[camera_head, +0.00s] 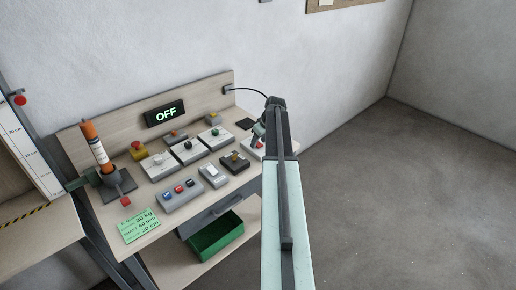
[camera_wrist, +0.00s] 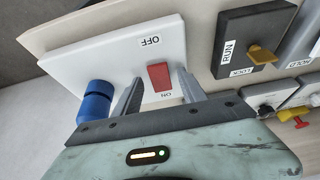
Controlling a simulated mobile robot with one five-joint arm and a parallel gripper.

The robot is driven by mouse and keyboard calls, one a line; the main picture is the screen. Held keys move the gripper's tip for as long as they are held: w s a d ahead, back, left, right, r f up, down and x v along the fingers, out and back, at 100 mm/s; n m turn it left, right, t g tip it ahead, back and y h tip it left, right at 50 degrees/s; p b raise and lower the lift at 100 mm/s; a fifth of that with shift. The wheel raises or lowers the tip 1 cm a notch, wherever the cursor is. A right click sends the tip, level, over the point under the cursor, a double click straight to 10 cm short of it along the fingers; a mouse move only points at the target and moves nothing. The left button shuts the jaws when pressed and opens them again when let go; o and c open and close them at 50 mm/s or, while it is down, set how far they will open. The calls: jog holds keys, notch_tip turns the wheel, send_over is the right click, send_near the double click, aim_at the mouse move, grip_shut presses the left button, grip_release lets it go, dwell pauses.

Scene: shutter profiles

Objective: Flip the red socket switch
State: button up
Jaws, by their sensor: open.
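The red socket switch (camera_wrist: 160,77) is a small rocker on a white socket box (camera_wrist: 110,55), with OFF and ON printed at its opposite ends. A blue plug (camera_wrist: 95,102) sits at the box's left end in the wrist view. My gripper (camera_wrist: 158,82) is open, its two fingers apart on either side of the switch, with nothing held. I cannot tell whether they touch the box. In the head view the box (camera_head: 252,152) is partly hidden by my arm, and my gripper (camera_head: 258,131) is over it. A display (camera_head: 165,113) reads OFF.
A black unit with a yellow key-like knob (camera_wrist: 262,52), marked RUN and LOCK, stands beside the box. Several other switch boxes, such as a grey one with three rockers (camera_head: 180,195), fill the bench. A green bin (camera_head: 215,238) is below; open floor lies right.

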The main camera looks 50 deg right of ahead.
grip_shut()
jog(key=shift+w+d+r+g+p, duration=0.1)
jog(key=shift+w+r+g+p, duration=0.3)
jog(key=shift+g+p, duration=0.4)
jog(key=shift+w+f+g+p, duration=0.25)
jog(key=shift+g+p, duration=0.1)
jog(key=shift+g, duration=0.95)
jog(key=shift+s, duration=0.1)
grip_release()
